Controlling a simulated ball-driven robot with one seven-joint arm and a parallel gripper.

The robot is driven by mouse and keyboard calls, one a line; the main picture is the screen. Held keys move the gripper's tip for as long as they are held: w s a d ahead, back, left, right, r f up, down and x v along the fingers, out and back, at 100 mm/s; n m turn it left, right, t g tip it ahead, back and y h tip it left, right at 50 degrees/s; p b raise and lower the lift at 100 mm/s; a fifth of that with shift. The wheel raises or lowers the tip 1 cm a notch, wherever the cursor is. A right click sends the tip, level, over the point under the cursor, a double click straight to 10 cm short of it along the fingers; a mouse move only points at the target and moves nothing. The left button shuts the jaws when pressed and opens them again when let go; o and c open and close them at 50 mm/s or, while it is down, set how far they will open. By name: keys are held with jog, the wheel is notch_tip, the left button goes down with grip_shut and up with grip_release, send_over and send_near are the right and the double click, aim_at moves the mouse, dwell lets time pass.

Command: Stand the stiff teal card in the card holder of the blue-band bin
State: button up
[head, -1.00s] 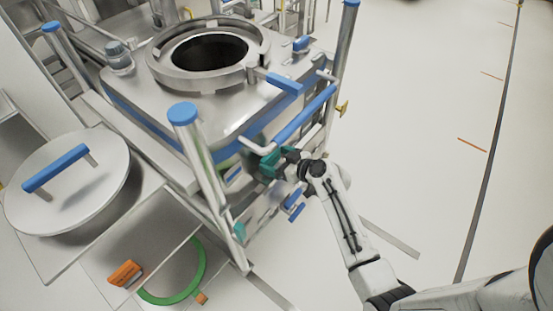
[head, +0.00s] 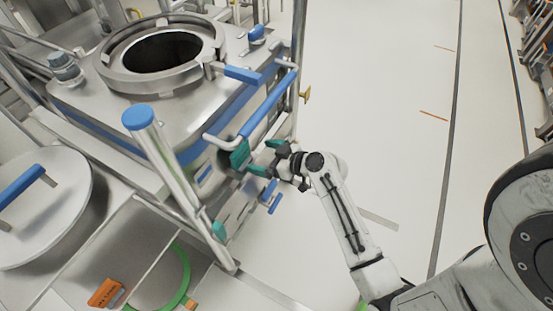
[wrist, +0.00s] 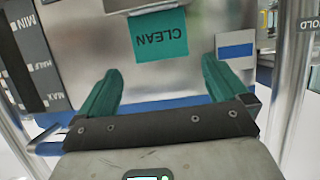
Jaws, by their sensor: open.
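The teal card (wrist: 161,36), lettered CLEAN upside down in the wrist view, has one edge at a metal card holder (wrist: 145,5) at the top of that view. In the head view the card (head: 240,154) is on the near face of the blue-band bin (head: 185,128), below its blue handle bar. My gripper (head: 259,156) is open, its teal fingers apart and empty, with a gap between it and the card. In the wrist view my gripper (wrist: 160,67) spreads wider than the card. How deep the card sits in the holder is hidden.
A blue-and-white label (wrist: 236,51) is on the bin face beside the card. A blue-capped post (head: 150,140) stands at the bin's corner, and a blue handle bar (head: 268,103) juts out above my gripper.

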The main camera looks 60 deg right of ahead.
jog(key=s+a+f+n+g+y, duration=0.1)
jog(key=s+a+f+g+y, duration=0.15)
jog(key=s+a+g, duration=0.65)
jog(key=s+a+r+m+g+h, duration=0.1)
jog(key=s+a+g+h, duration=0.2)
jog(key=s+a, duration=0.3)
jog(key=s, duration=0.4)
jog(key=shift+s+m+g, duration=0.4)
jog(key=shift+a, duration=0.1)
